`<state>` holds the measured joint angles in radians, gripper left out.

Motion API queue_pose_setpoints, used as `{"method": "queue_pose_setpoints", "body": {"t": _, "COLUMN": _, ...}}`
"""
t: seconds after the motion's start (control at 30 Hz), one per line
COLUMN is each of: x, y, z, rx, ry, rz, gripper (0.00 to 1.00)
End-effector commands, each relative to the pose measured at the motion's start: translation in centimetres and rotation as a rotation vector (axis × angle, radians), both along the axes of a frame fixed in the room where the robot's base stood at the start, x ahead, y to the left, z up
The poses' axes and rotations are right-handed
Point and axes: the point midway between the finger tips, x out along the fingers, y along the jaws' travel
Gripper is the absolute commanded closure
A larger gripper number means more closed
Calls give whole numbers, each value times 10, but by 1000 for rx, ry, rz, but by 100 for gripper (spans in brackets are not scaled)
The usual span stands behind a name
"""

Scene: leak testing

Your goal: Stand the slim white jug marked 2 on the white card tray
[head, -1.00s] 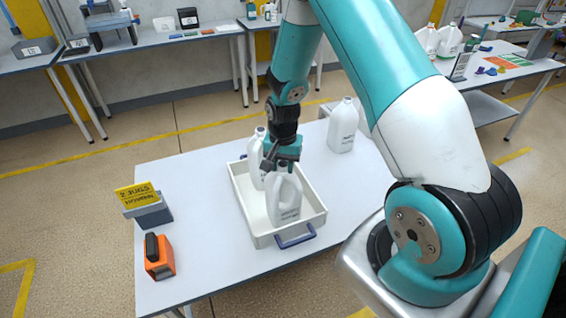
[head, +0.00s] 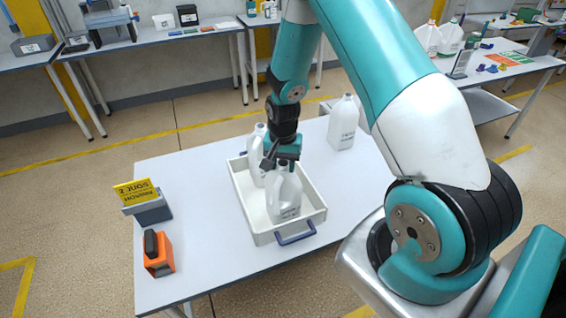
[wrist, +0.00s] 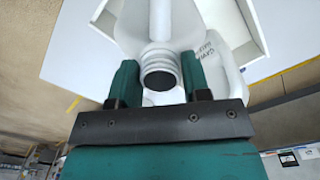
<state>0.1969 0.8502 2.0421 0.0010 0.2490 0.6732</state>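Two white jugs stand in the white tray, one at the front (head: 285,197) and one behind it (head: 257,152). My gripper (head: 280,163) is over the front jug's top, pointing down. In the wrist view my two fingers (wrist: 160,88) lie on either side of a jug's open threaded neck (wrist: 159,72), seemingly against it. The jug looks upright; I cannot tell whether its base touches the tray floor. The white tray (head: 317,217) has raised walls and blue handles. Dark print shows on the jugs, but I cannot read a number.
A third white jug (head: 342,124) stands on the table (head: 200,235) at the back right. A yellow sign (head: 136,190) on a grey block and an orange device (head: 158,254) stand at the left. The table between them and the tray is clear.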

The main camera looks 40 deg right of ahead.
Motion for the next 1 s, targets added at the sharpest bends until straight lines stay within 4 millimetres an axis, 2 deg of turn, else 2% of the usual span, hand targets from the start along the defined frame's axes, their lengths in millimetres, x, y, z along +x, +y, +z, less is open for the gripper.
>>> {"method": "queue_pose_setpoints", "body": {"t": 0.03, "x": 0, "y": 0, "z": 0, "rx": 0, "ry": 0, "rz": 0, "gripper": 44}}
{"method": "queue_pose_setpoints", "body": {"t": 0.07, "x": 0, "y": 0, "z": 0, "rx": 0, "ry": 0, "rz": 0, "gripper": 37}}
{"method": "queue_pose_setpoints", "body": {"t": 0.1, "x": 0, "y": 0, "z": 0, "rx": 0, "ry": 0, "rz": 0, "gripper": 35}}
{"method": "queue_pose_setpoints", "body": {"t": 0.37, "x": 0, "y": 0, "z": 1, "rx": 0, "ry": 0, "rz": 0, "gripper": 35}}
{"method": "queue_pose_setpoints", "body": {"t": 0.47, "x": 1, "y": 0, "z": 8, "rx": 0, "ry": -3, "rz": 0, "gripper": 35}}
{"method": "queue_pose_setpoints", "body": {"t": 0.67, "x": 2, "y": 0, "z": 43, "rx": -1, "ry": -8, "rz": 0, "gripper": 35}}
{"method": "queue_pose_setpoints", "body": {"t": 1.0, "x": 1, "y": 0, "z": 129, "rx": -1, "ry": -6, "rz": 0, "gripper": 35}}
